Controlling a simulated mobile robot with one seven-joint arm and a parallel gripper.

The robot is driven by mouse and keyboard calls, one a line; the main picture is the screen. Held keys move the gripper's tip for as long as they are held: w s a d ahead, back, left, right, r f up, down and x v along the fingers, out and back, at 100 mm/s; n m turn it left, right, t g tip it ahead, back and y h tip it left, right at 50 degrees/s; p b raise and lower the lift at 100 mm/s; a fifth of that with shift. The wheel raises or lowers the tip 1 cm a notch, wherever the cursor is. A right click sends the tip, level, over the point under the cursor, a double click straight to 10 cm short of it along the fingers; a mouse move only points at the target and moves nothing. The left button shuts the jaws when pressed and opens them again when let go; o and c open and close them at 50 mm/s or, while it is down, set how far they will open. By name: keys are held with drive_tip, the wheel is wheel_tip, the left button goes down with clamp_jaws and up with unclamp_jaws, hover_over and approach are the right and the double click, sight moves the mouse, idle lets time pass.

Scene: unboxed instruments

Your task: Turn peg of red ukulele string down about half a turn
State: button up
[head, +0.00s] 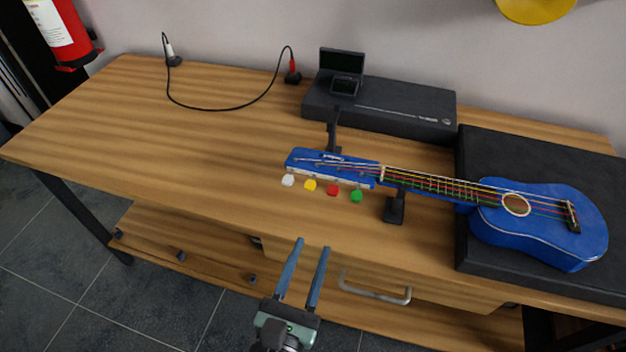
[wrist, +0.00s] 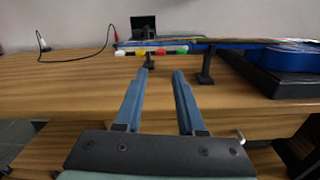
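A blue ukulele (head: 545,225) lies face up, its body on a black case and its neck held level above the table by black stands. Its headstock (head: 330,168) points left. White (head: 288,180), yellow (head: 310,185), red (head: 333,190) and green (head: 356,196) pegs stick out along the headstock's near side. The red peg also shows in the wrist view (wrist: 161,51). The strings are coloured, a red one among them. My gripper (head: 311,243) is open and empty, in front of the table's near edge, nearer me than the pegs and touching nothing.
A black neck stand (head: 395,207) stands right of the pegs. A black box with a small screen (head: 342,65) is behind. A cable (head: 225,108) lies at the back left. The left tabletop is clear. A drawer handle (head: 375,290) juts from the front.

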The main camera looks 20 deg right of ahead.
sight(331, 195)
drive_tip(key=shift+n, duration=0.7)
drive_tip(key=x, duration=1.2)
drive_tip(key=shift+s+d+f, duration=0.1)
drive_tip(key=shift+s+f, duration=0.05)
clamp_jaws()
